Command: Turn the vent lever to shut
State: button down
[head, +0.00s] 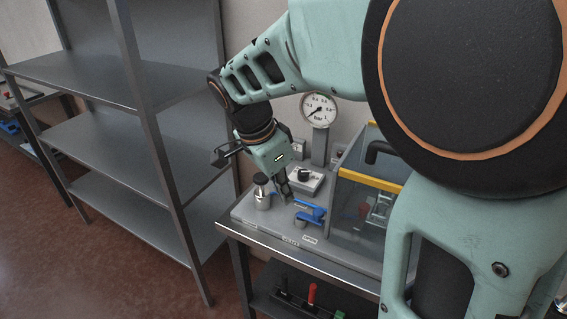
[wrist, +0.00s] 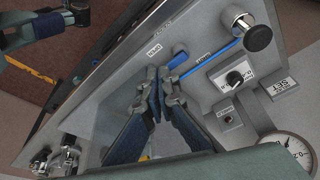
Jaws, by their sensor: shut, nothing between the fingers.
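Blue lever parts (head: 311,210) lie on the grey machine's deck (head: 250,214), just right of my gripper in the head view. A longer thin blue bar (wrist: 210,62) runs from near the fingertips towards a black-capped metal cylinder (wrist: 245,25). I cannot tell for sure which blue part is the vent lever, nor whether the fingers touch it. My gripper (head: 284,195) is shut and empty, pointing down low over the deck. It also shows in the wrist view (wrist: 163,72).
Behind my gripper are a black knob (head: 304,174) and a round gauge (head: 319,110). A clear-walled enclosure with a yellow edge (head: 370,181) stands close on the right. The black-capped cylinder (head: 262,190) stands at left. Grey shelves (head: 110,80) stand further left.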

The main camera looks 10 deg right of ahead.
aim_at(318, 213)
jog(key=x, duration=0.3)
jog(key=d+x, duration=0.1)
jog(key=x, duration=0.3)
jog(key=w+d+p+x, duration=0.1)
jog(key=x, duration=0.2)
jog(key=shift+w+d+r, duration=0.1)
jog(key=shift+d, duration=0.1)
jog(key=shift+w+d, duration=0.3)
jog(key=shift+d, duration=0.3)
jog(key=shift+d+n+b, duration=0.25)
jog(key=shift+n+b, duration=0.25)
jog(key=shift+n, duration=0.3)
jog(key=shift+w+d+f+b, duration=0.15)
jog(key=shift+d+b, duration=0.3)
jog(key=shift+b, duration=0.45)
jog(key=shift+w+d+f+b, duration=0.15)
jog(key=shift+d+b, duration=0.3)
jog(key=shift+b, duration=0.45)
dwell(0.4)
